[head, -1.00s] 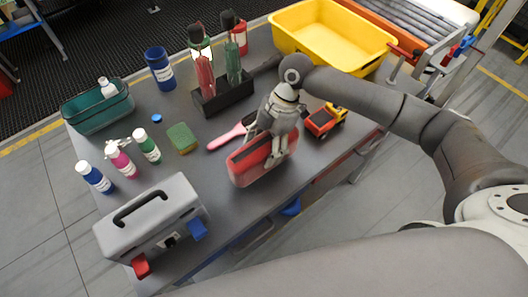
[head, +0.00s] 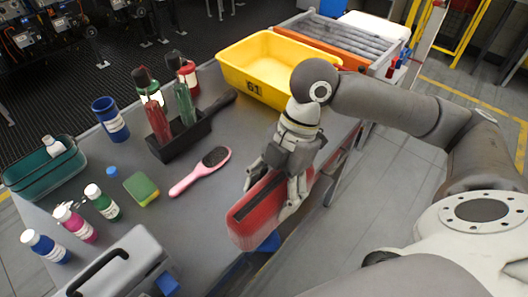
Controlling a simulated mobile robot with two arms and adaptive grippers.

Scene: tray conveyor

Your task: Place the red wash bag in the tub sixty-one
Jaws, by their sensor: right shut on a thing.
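The red wash bag (head: 262,212) has a dark strip along its top and hangs tilted near the front edge of the table. My right gripper (head: 275,190) is shut on it from above, with fingers on both sides of the bag. The yellow tub (head: 262,83) stands at the back of the table, marked 61 on its near side, and looks empty. The bag is in front of the tub and apart from it. My left gripper is not in view.
A pink hairbrush (head: 200,171), a green-yellow sponge (head: 141,188) and a dark caddy with bottles (head: 180,143) lie left of the bag. A grey toolbox (head: 120,270) stands at front left. A roller conveyor (head: 345,45) is behind the tub.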

